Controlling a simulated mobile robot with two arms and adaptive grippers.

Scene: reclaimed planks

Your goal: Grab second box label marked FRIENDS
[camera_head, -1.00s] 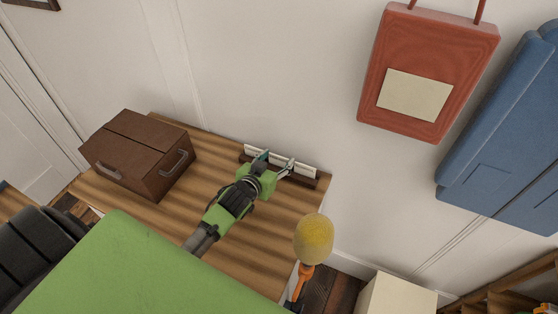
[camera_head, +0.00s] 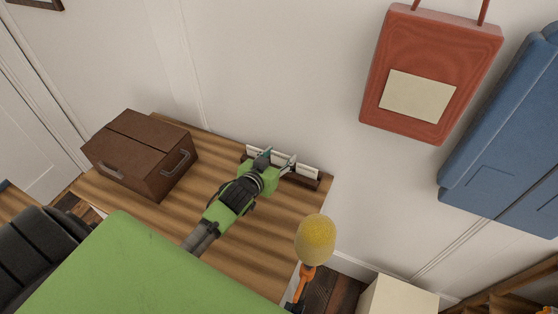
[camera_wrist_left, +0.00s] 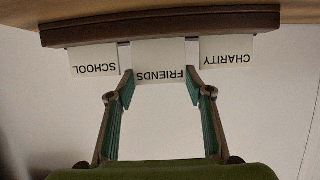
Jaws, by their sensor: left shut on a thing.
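The FRIENDS label (camera_wrist_left: 160,58) is a white card, upside down in the left wrist view, between the SCHOOL label (camera_wrist_left: 94,62) and the CHARITY label (camera_wrist_left: 228,52). All three line up along a dark wooden holder (camera_wrist_left: 160,24). My left gripper (camera_wrist_left: 160,88) is shut on the FRIENDS label, one finger at each side edge. The label's upper end in that view still meets the holder. In the head view my left gripper (camera_head: 278,161) reaches the holder (camera_head: 303,181) at the table's back edge; the printing is too small to read there. My right gripper is not in view.
A brown box (camera_head: 135,160) with handles stands on the left of the plank table (camera_head: 245,245). An orange-stemmed thing with a yellow head (camera_head: 316,238) stands by the table's right edge. A red bag-like panel (camera_head: 432,60) hangs on the wall. Table space beside my arm is clear.

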